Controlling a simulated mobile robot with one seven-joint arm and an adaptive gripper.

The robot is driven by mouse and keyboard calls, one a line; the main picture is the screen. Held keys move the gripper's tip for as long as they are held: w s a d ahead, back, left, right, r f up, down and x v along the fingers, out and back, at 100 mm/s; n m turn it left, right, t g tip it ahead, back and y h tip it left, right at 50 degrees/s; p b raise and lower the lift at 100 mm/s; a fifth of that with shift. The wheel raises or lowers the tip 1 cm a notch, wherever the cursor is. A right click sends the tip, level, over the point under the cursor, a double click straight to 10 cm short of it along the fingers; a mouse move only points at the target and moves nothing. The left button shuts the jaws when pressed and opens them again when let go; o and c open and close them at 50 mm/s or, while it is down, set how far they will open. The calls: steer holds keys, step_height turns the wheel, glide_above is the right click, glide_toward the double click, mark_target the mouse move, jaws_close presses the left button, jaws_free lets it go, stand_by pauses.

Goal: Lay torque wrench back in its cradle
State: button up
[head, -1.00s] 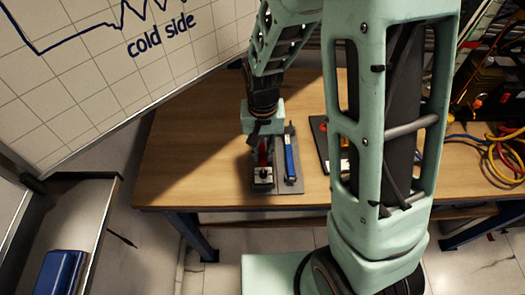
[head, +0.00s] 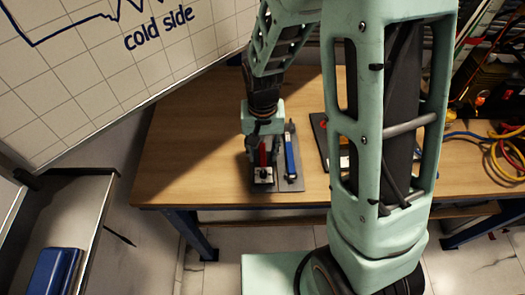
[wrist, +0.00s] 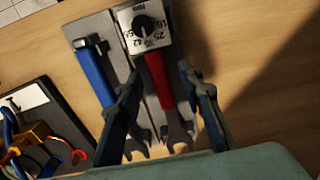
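The torque wrench (wrist: 157,82) has a red handle and a square white head with a black dial and Nm figures. It lies along a grey plate (wrist: 104,25) on the wooden bench, and it also shows in the head view (head: 263,153). My gripper (wrist: 158,76) is open. Its two dark fingers stand on either side of the red handle with gaps, not closed on it. In the head view my gripper (head: 262,142) is over the handle. Grey forked pieces (wrist: 178,132) show at the handle end; I cannot tell whether the wrench is fully seated.
A blue-handled tool (wrist: 97,76) lies parallel on the same plate, close to the left finger in the wrist view. A dark tray (wrist: 42,130) with coloured parts is beyond it. Bare bench (head: 180,150) lies left of the plate in the head view.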

step_height(320, 180, up, 12)
stand_by(0.6)
